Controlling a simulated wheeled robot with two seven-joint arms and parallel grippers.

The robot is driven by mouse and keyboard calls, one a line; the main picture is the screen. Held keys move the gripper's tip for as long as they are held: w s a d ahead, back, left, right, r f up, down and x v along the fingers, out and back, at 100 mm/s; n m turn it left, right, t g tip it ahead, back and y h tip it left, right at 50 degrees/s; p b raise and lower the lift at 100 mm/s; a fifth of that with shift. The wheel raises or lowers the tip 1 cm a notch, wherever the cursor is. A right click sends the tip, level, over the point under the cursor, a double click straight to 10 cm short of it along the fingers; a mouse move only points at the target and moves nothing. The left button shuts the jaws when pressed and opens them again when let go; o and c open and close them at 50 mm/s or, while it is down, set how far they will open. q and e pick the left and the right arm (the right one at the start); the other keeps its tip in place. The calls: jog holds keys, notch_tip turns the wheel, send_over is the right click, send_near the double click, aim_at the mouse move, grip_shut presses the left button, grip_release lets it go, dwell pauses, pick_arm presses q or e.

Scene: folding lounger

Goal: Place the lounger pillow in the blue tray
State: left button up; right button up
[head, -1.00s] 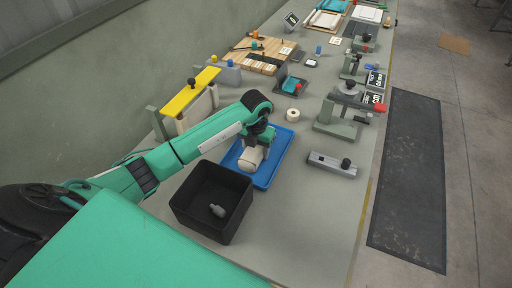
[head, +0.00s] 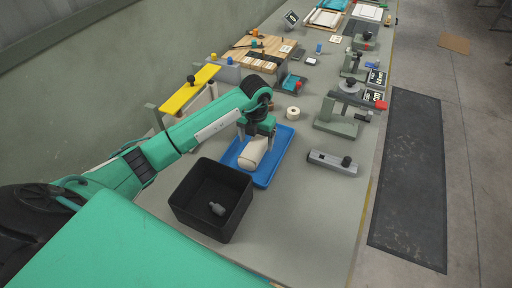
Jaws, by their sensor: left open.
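The cream, roll-shaped pillow (head: 252,153) lies in the blue tray (head: 279,153), tilted across it in the picture. My left gripper (head: 257,133) is just above the pillow's far end. Its fingers are spread apart, one on each side in the picture, and hold nothing. Whether a finger still touches the pillow is hard to tell. My right gripper is out of view.
A black bin (head: 211,200) with a small grey piece inside stands in front of the tray. A tape roll (head: 293,113), a grey fixture (head: 333,162) and a clamp stand (head: 343,112) are nearby. A yellow-topped stand (head: 190,90) is behind my left arm. The near right bench is clear.

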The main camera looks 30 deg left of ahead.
aim_at(256, 144)
pick_arm(q)
notch_tip(256, 144, up, 8)
jog(key=shift+f+b, duration=0.2)
jog(key=shift+b, duration=0.6)
jog(key=shift+r, duration=0.4)
